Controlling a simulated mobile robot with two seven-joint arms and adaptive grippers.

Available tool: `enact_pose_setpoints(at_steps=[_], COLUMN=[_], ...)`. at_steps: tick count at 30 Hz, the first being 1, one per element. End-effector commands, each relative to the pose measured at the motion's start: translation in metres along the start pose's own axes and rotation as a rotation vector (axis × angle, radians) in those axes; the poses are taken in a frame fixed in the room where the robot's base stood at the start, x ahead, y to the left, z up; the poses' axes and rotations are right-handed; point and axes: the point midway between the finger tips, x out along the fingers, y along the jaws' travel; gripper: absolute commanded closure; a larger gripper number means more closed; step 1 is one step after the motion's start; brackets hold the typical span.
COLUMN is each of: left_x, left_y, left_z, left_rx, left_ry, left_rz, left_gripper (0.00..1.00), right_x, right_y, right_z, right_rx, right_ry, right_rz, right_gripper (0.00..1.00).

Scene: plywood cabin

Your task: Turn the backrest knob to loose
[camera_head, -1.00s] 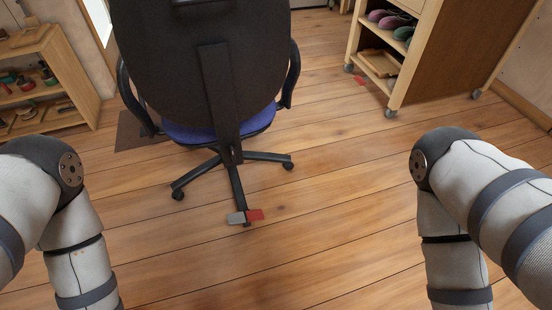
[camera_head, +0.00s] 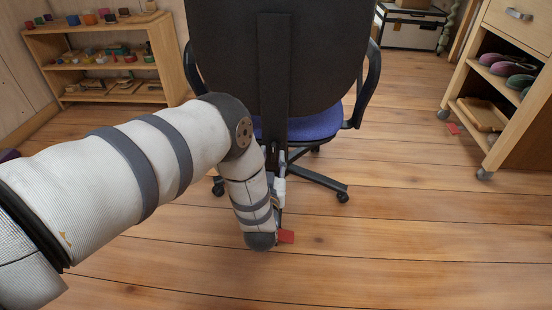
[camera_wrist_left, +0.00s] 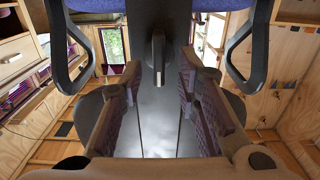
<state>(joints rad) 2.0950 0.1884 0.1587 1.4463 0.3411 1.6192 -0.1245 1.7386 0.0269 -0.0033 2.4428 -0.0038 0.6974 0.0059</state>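The office chair has a black backrest (camera_head: 325,55), a blue seat (camera_head: 318,124) and a dark vertical backrest bar (camera_head: 275,65). In the left wrist view, a dark knob-like piece (camera_wrist_left: 158,50) hangs in the upper middle below the blue seat edge; its exact setting cannot be read. My left gripper (camera_wrist_left: 160,95) is open, with its two fingers apart to either side of this piece's line and a gap between them. In the head view my left arm reaches low behind the chair, and its forearm hides most of the gripper. My right gripper is out of view.
A red pedal-like piece (camera_head: 286,236) shows beside my left arm near the floor. Chair legs (camera_head: 320,180) spread over the plank floor. A wooden shelf (camera_head: 100,70) stands at the back left and a wheeled wooden cabinet (camera_head: 520,110) at the right. The floor at front right is clear.

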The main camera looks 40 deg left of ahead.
Motion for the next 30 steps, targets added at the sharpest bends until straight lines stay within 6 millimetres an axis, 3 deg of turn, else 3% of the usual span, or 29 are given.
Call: enact_pose_setpoints(at_steps=[4,12,13,17,30], left_x=[0.017,0.020,0.020,0.020,0.019], left_y=[0.000,0.000,0.000,0.000,0.000], left_z=[0.002,0.000,0.000,0.000,0.000], left_rx=[0.001,0.001,0.001,0.001,0.048], left_ry=[-0.001,-0.001,-0.001,-0.002,-0.001], left_rz=[0.000,0.001,0.001,0.001,0.002], left_gripper=[0.70,0.70,0.72,1.00,1.00], right_x=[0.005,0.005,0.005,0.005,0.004], right_y=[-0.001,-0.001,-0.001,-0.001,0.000], right_z=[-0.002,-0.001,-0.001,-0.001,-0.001], right_rx=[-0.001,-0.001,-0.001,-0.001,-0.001], right_ry=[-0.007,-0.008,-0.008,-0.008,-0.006], right_rz=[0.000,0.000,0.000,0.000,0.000], right_gripper=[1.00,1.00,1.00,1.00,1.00])
